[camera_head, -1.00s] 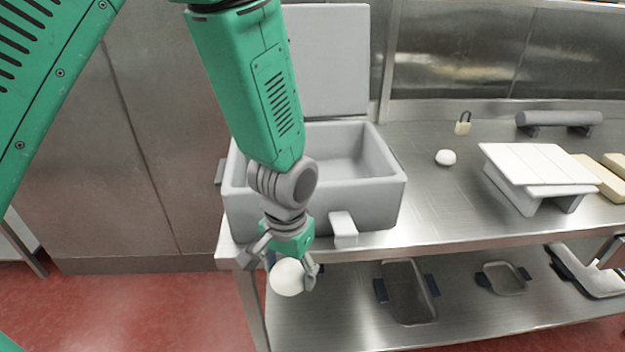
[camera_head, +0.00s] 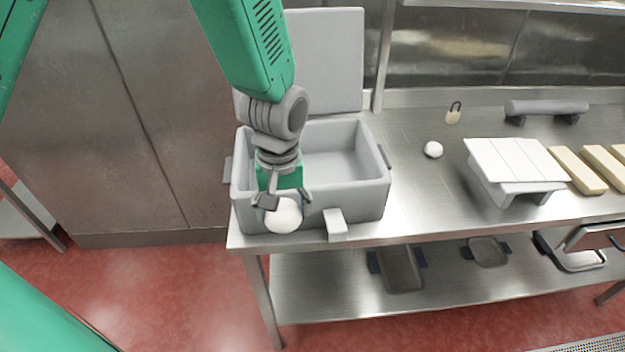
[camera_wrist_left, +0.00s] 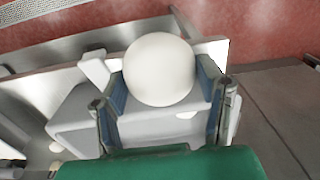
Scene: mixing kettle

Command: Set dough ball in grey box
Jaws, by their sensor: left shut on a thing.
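A white dough ball (camera_head: 283,215) is held in my left gripper (camera_head: 283,202), which is shut on it. In the left wrist view the dough ball (camera_wrist_left: 160,69) sits between the two blue-padded fingers. The grey box (camera_head: 376,200) stands on the steel table with its lid (camera_head: 326,60) raised upright at the back. In the head view the held ball overlaps the box's front wall near its left side; its exact height over the rim I cannot tell. A second white ball (camera_head: 433,149) lies on the table right of the box. My right gripper is not in view.
A white slatted stand (camera_head: 515,165), pale bars (camera_head: 578,170), a grey roller-like object (camera_head: 546,107) and a small padlock-shaped item (camera_head: 453,113) are on the table to the right. Metal pans (camera_head: 401,268) rest on the lower shelf.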

